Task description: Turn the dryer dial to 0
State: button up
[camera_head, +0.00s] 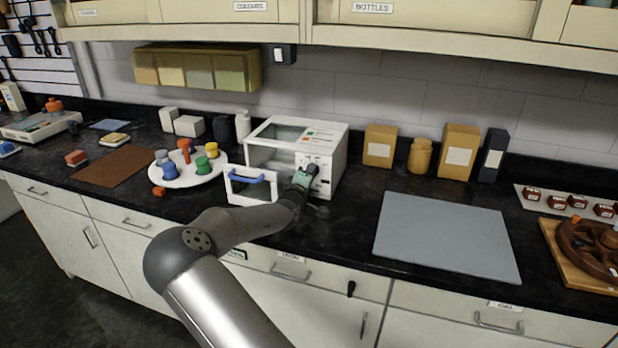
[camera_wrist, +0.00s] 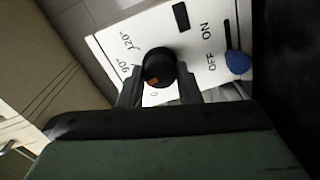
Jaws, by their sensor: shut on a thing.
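The dryer (camera_head: 334,160) is a white box on the black counter, with its door (camera_head: 250,187) open at the front left. My gripper (camera_head: 309,173) is at the control panel on the right of its front. In the wrist view, the round black dial (camera_wrist: 158,66) sits between the two fingers of my gripper (camera_wrist: 159,85), which are shut on it. An orange mark shows on the dial's lower side. The panel (camera_wrist: 215,35) reads 90° and 120° beside the dial; a mark below it is partly hidden by the dial and fingers.
A blue switch knob (camera_wrist: 238,63) sits in a slot near ON and OFF on the panel. A white round tray (camera_head: 177,182) with coloured pieces stands left of the open door. A grey mat (camera_head: 445,237) lies clear to the right. Boxes (camera_head: 380,146) stand behind.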

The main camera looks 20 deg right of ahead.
jog(key=shift+f+n+h+b, duration=0.15)
jog(key=shift+n+h+b, duration=0.15)
jog(key=shift+n+b, duration=3.35)
jog(key=shift+n+p, duration=1.1)
jog(key=shift+n, duration=0.15)
jog(key=o, duration=1)
jog(key=shift+c, duration=0.2)
jog(key=b+v, duration=0.2)
jog(key=v, duration=1.5)
jog(key=shift+s+r, duration=0.2)
jog(key=shift+a, duration=0.15)
